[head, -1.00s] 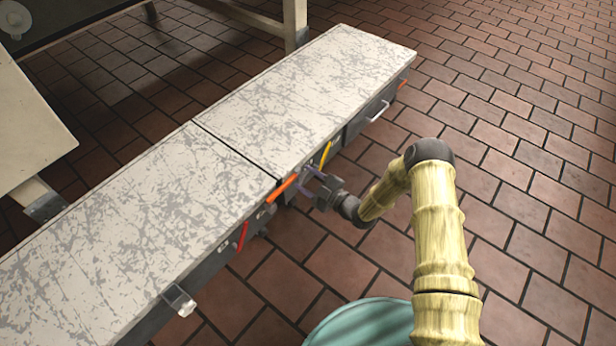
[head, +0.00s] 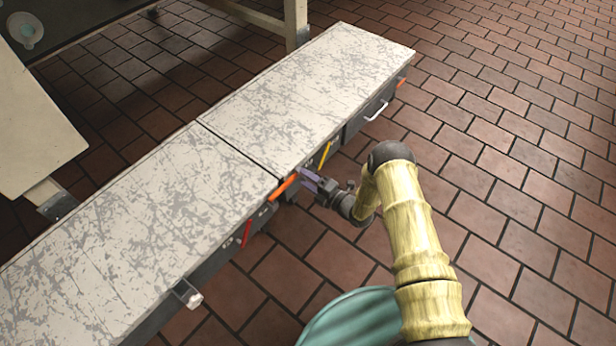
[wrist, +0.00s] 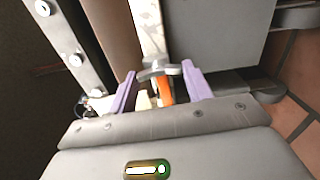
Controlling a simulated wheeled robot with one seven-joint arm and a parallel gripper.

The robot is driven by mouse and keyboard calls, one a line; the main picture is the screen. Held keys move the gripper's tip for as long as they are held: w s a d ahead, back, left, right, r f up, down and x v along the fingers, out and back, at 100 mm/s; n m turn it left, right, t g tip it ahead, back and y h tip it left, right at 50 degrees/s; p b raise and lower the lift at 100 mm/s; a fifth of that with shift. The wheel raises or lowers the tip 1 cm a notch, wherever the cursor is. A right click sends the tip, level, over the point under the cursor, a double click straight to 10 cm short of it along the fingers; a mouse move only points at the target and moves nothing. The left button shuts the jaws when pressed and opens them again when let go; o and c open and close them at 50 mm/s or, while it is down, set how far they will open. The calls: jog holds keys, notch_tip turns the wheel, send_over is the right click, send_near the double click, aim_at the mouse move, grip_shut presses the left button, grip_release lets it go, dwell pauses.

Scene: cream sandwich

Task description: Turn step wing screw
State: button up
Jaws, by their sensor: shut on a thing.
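The step wing screw, a grey winged piece (wrist: 158,72), shows between my purple fingertips in the wrist view. An orange bar (wrist: 165,91) lies just below it there. My gripper (wrist: 158,78) is shut on the wing screw, with one finger at each side of it. In the head view my gripper (head: 309,181) is at the front side of the long bench, close to the orange bar (head: 283,188). The screw is too small and covered to make out in the head view.
The long bench has a scratched white top (head: 300,95). A red bar (head: 246,234), a yellow bar (head: 325,154) and a metal handle (head: 376,111) are along its front side. A teal round object (head: 350,318) stands near my arm. The brick floor at right is clear.

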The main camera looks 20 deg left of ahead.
jog(key=shift+f+n+p, duration=0.1)
jog(key=shift+n+p, duration=0.35)
jog(key=shift+n, duration=0.55)
jog(key=o, duration=1)
jog(key=p+v, duration=0.6)
jog(key=v, duration=1.1)
jog(key=shift+s+d, duration=0.15)
jog(key=shift+d, duration=0.1)
